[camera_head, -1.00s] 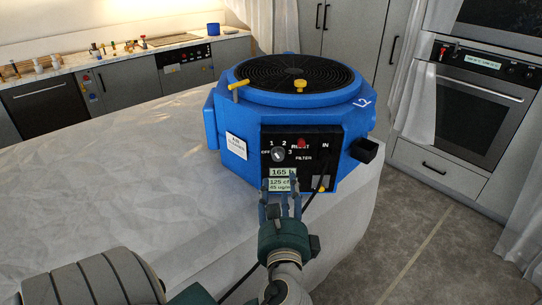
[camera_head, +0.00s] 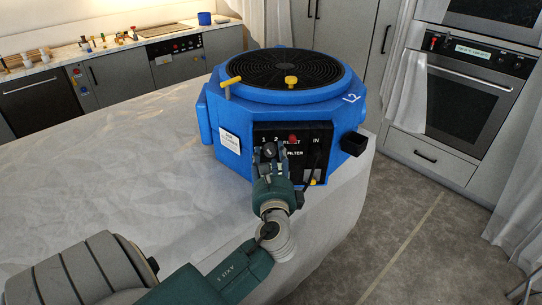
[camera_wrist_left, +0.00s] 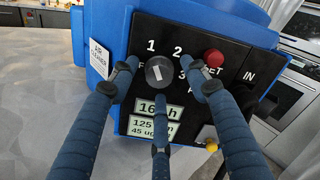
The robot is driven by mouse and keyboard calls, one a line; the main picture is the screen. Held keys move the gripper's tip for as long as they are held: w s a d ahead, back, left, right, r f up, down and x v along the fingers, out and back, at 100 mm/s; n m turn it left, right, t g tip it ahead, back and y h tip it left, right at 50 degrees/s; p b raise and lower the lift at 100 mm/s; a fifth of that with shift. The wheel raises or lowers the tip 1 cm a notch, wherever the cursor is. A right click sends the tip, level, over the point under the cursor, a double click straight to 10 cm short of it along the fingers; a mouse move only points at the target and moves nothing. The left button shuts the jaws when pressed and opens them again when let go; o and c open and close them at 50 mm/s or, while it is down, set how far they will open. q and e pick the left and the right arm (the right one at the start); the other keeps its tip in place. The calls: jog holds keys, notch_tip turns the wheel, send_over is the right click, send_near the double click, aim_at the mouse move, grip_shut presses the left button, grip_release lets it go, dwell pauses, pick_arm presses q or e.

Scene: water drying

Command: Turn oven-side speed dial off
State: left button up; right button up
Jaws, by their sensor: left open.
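The blue air cleaner (camera_head: 232,165) stands on a sheet-covered surface, with a black control panel (camera_head: 322,146) on its front. In the left wrist view, the grey round speed dial (camera_wrist_left: 159,71) bears a white mark. Labels 1, 2 and 3 surround it, and the label at its left is mostly hidden by a finger. My left gripper (camera_head: 270,152) is in front of the panel, its three blue fingers (camera_wrist_left: 158,105) open and spread around the dial's position. I cannot tell whether any finger touches it. The oven (camera_head: 462,95) is at the right. My right gripper is not seen.
A red reset knob (camera_wrist_left: 213,57) sits right of the dial, close to a finger. Readouts (camera_wrist_left: 155,108) lie below the dial, and a yellow-tipped part (camera_wrist_left: 211,145) at lower right. Yellow knobs (camera_head: 291,81) are on top of the machine.

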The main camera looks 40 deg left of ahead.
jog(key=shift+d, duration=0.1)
pick_arm(q)
jog(key=c, duration=1.1)
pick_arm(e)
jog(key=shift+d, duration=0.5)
